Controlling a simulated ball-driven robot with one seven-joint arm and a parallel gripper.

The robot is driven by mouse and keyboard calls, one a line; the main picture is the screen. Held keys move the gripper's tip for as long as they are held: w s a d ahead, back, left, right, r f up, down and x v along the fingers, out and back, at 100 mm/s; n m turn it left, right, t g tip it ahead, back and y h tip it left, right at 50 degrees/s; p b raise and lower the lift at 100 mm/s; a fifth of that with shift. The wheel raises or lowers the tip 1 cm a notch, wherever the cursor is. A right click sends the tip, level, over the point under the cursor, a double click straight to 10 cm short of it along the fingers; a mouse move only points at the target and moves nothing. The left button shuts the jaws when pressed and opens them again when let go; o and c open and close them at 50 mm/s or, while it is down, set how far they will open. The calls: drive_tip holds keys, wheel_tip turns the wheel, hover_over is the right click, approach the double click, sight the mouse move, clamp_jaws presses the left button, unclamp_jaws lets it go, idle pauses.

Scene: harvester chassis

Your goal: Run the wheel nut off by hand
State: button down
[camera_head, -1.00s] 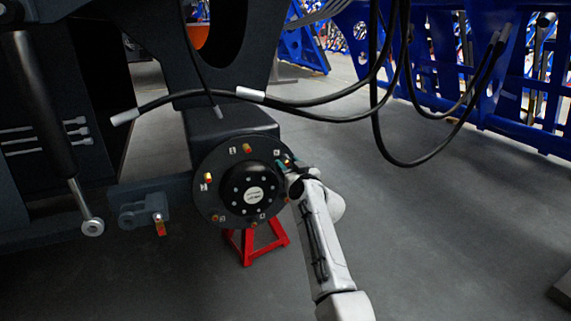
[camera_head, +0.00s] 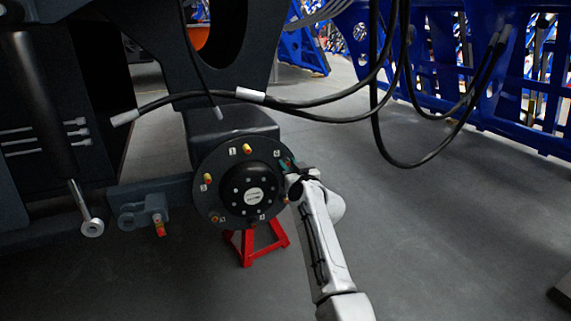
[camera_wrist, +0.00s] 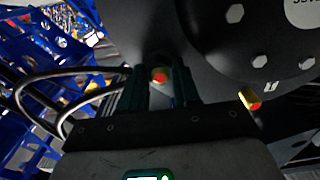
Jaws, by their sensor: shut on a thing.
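The dark round wheel hub (camera_head: 226,168) stands in the middle of the head view. It carries several yellow nuts or studs with red-orange ends, among them one at the top (camera_head: 247,149) and one at the left (camera_head: 207,178), beside small number labels. My gripper (camera_head: 287,164) is at the hub's right rim. In the wrist view my gripper (camera_wrist: 159,88) has its two dark green fingers closed around a wheel nut (camera_wrist: 159,75), whose red-orange end shows between them. Its sides are mostly hidden by the fingers. Another nut (camera_wrist: 250,98) sits to the right, clear of the fingers.
A red stand (camera_head: 252,243) is under the hub. Black hoses (camera_head: 320,101) hang above and right of my arm. A bracket (camera_head: 145,207) and a cylinder rod (camera_head: 85,208) lie to the left. Blue frames (camera_head: 480,80) stand behind.

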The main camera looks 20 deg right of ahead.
drive_tip(key=n+b, duration=0.2)
drive_tip(key=n, duration=0.3)
drive_tip(key=shift+s+d+n, duration=0.1)
drive_tip(key=shift+n, duration=0.3)
drive_tip(key=n, duration=0.7)
drive_tip(key=shift+f, duration=0.1)
drive_tip(key=n, duration=0.6)
drive_tip(key=shift+s+n, duration=0.1)
drive_tip(key=shift+n, duration=0.2)
drive_tip(key=n, duration=0.5)
drive_tip(key=shift+n, duration=0.4)
